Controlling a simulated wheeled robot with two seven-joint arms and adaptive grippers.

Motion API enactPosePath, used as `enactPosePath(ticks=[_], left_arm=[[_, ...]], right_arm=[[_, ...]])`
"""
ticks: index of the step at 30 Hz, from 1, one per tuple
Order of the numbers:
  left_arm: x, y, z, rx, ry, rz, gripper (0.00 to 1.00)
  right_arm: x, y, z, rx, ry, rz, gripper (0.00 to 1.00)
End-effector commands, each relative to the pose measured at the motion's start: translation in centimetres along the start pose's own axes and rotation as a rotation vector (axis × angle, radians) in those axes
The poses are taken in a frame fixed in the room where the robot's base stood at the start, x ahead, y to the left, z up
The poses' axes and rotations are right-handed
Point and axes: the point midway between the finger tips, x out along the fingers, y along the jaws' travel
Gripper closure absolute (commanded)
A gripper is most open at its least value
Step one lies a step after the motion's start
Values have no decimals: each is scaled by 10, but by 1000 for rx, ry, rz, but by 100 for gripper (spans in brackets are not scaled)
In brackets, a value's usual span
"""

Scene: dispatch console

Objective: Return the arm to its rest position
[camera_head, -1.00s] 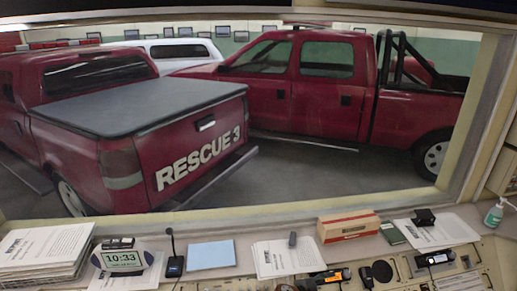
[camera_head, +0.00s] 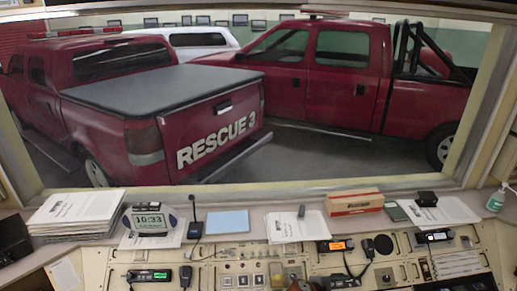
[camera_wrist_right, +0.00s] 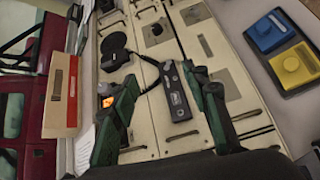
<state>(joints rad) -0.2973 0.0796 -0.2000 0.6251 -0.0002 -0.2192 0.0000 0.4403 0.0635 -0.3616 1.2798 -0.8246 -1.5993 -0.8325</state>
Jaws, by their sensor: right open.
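My right gripper (camera_wrist_right: 165,80) shows in the right wrist view with its two dark green fingers spread apart and nothing between the pads. It is above the cream console panel (camera_wrist_right: 145,15). A black device (camera_wrist_right: 175,92) lies on the panel beyond the gap between the fingers. An orange-lit display (camera_wrist_right: 107,101) shows close beside the left finger. In the head view I cannot make out either gripper. My left gripper is in no frame.
In the head view, a console with radios (camera_head: 335,245), a clock (camera_head: 149,220), a gooseneck microphone (camera_head: 195,228), papers (camera_head: 77,212) and a red-white box (camera_head: 354,202) runs below a window. Red trucks stand behind the glass. Blue and yellow containers (camera_wrist_right: 270,33) sit right in the wrist view.

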Motion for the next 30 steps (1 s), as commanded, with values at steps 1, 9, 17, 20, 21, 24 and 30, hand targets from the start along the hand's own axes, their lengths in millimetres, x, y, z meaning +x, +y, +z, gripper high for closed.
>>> enactPosePath(ticks=[1,9,17,20,21,24,30], left_arm=[[0,0,0,0,-1,0,60],[0,0,3,0,-5,0,60],[0,0,8,-1,-12,0,60],[0,0,7,-1,-11,0,60],[0,0,7,-1,-11,0,60],[0,0,7,-1,-11,0,60],[0,0,7,-1,-10,0,60]], right_arm=[[4,-12,2,21,13,-19,57],[16,-87,7,207,125,-156,57],[12,-202,34,537,256,-391,57],[-1,-251,56,714,302,-508,57],[-8,-265,65,776,315,-546,57],[-23,-291,84,899,339,-622,57],[-49,-321,114,1064,361,-720,57]])
